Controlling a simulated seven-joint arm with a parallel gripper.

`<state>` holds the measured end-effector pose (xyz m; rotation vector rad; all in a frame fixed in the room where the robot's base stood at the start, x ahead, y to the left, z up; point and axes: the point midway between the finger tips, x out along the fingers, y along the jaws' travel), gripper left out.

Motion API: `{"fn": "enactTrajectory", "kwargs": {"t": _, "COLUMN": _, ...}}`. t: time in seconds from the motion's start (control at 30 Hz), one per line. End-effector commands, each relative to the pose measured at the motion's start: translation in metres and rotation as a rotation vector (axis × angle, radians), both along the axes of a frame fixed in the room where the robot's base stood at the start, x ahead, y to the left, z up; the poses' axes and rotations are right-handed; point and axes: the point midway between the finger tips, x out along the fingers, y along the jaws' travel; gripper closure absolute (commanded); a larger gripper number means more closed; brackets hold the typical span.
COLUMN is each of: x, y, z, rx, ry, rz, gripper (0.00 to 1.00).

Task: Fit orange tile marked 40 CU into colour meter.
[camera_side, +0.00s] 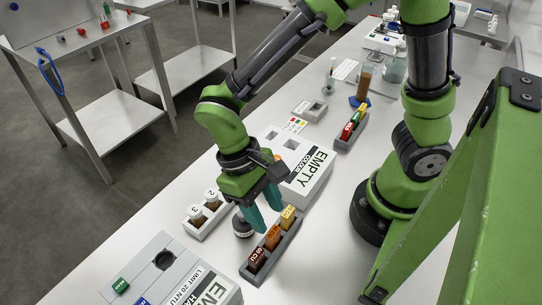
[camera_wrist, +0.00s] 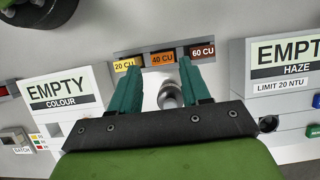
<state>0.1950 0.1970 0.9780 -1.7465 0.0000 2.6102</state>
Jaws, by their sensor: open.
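The orange tile marked 40 CU (camera_wrist: 162,58) stands in the middle slot of a grey rack (camera_side: 246,272), between the yellow 20 CU tile (camera_wrist: 124,65) and the brown 60 CU tile (camera_wrist: 202,52). In the side view the orange tile (camera_side: 273,237) is just below my gripper (camera_side: 265,216). My gripper is open and empty; in the wrist view its teal fingertips (camera_wrist: 160,66) appear on either side of the orange tile's label. I cannot tell the remaining gap. The colour meter (camera_side: 312,180) displays EMPTY and also shows in the wrist view (camera_wrist: 66,118).
The haze meter (camera_side: 205,290), with a round well, stands at the near left. A white rack with numbered vials (camera_side: 208,210) is beside my gripper. Another rack of coloured tiles (camera_side: 350,132) stands behind the colour meter. Bare bench lies right of the tile rack.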

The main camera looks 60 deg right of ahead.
Motion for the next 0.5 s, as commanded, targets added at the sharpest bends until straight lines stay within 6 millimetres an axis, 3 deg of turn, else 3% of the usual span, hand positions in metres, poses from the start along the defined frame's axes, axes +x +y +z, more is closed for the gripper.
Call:
{"fn": "enactTrajectory", "kwargs": {"t": 0.3, "x": -0.012, "y": 0.003, "z": -0.042, "rx": -0.003, "ry": 0.005, "rz": 0.001, "gripper": 0.53}}
{"fn": "enactTrajectory", "kwargs": {"t": 0.5, "x": -0.014, "y": 0.003, "z": -0.049, "rx": -0.001, "ry": 0.001, "rz": 0.001, "gripper": 0.53}}
